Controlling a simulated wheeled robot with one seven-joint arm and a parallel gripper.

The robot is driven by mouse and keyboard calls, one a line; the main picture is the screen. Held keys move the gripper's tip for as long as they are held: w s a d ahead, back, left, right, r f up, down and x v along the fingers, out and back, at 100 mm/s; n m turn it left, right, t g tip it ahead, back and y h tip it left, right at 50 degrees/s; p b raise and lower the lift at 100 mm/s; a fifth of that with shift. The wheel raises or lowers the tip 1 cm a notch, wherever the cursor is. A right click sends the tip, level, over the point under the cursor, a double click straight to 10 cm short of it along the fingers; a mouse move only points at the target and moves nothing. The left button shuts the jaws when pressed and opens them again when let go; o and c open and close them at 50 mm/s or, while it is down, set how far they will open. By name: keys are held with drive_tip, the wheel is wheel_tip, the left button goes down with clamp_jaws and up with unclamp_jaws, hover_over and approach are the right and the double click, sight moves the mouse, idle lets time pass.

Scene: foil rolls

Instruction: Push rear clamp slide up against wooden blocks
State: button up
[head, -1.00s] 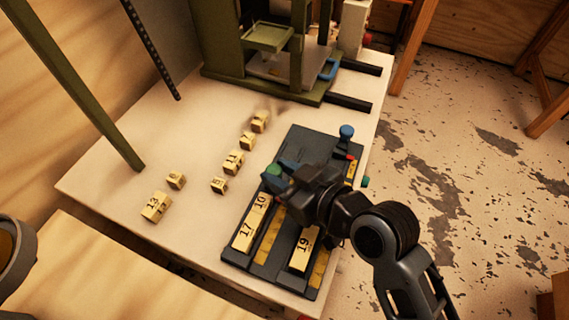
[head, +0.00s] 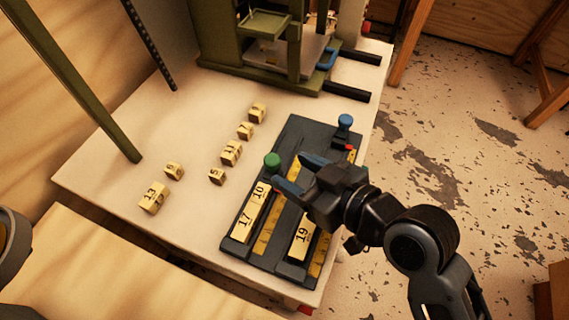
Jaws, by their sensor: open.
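A dark fixture board (head: 293,128) lies on the table with long channels and yellow scale strips. Wooden blocks 17 (head: 244,220) and 10 (head: 260,190) sit end to end in its left channel. A clamp slide with a green knob (head: 272,160) stands at the far end of block 10; its contact with the block is hard to see. A second slide with a blue knob (head: 345,122) stands at the far right, well apart from block 19 (head: 301,237) in the right channel. My gripper (head: 298,174) is open and empty, just right of the green knob.
Loose numbered blocks, including block 13 (head: 153,197) and block 5 (head: 216,176), lie on the pale table (head: 110,180) left of the board. A green press frame (head: 222,50) stands behind. My arm covers part of the right channel.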

drive_tip(key=shift+v, duration=1.45)
drive_tip(key=s+d+f+m+t+h, duration=0.2)
drive_tip(key=s+d+m+h, duration=0.1)
drive_tip(key=s+d, duration=0.4)
drive_tip(key=s+d+f+m+t+h, duration=0.2)
drive_tip(key=s+d+h, duration=0.15)
drive_tip(key=d, duration=0.65)
drive_tip(key=s+r+m+h, duration=0.1)
drive_tip(key=s+r+m, duration=0.1)
drive_tip(key=s, duration=0.6)
drive_tip(key=s+d+r+m+t+h, duration=0.1)
drive_tip(key=s+r+m+h, duration=0.1)
drive_tip(key=s+r, duration=0.3)
drive_tip(key=s, duration=0.3)
drive_tip(key=shift+m+t, duration=0.3)
